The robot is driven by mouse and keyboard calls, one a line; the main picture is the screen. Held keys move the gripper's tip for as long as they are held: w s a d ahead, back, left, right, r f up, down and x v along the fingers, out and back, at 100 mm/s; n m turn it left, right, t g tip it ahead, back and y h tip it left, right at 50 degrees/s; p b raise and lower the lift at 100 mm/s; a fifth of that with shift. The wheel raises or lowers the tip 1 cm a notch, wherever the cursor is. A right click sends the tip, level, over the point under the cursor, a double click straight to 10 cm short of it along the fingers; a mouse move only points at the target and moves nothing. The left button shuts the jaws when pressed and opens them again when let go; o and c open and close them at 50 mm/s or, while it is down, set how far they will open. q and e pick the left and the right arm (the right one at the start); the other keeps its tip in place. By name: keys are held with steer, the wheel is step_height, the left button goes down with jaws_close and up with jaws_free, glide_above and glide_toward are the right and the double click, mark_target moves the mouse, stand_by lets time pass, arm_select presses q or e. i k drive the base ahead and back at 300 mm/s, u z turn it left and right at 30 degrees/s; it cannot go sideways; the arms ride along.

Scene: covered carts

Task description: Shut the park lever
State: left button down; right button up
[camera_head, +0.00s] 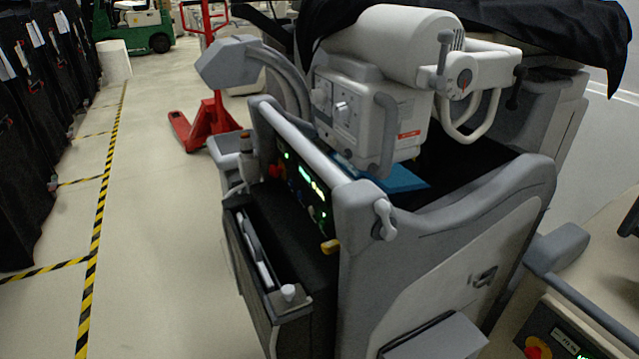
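A grey and white wheeled cart (450,245) with a machine on top fills the middle and right. A small light-grey lever (384,218) sits on the upper front corner of its side, standing roughly upright and slightly tilted. It looks like the park lever, but no label on it is readable. A yellow knob (330,246) sticks out below the dark control panel (303,180) with lit green displays. Neither of my grippers is in view, and nothing touches the lever.
A dark open bin (275,255) hangs on the cart's front. A second cart's panel with a red button (537,348) is at bottom right. A red pallet jack (208,125) and green forklift (135,28) stand behind. Black-covered carts line the left. The floor (150,220) between is clear.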

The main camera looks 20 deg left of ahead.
mark_target(389, 233)
steer(key=u, duration=2.6)
steer(key=k, duration=1)
steer(key=z, duration=2)
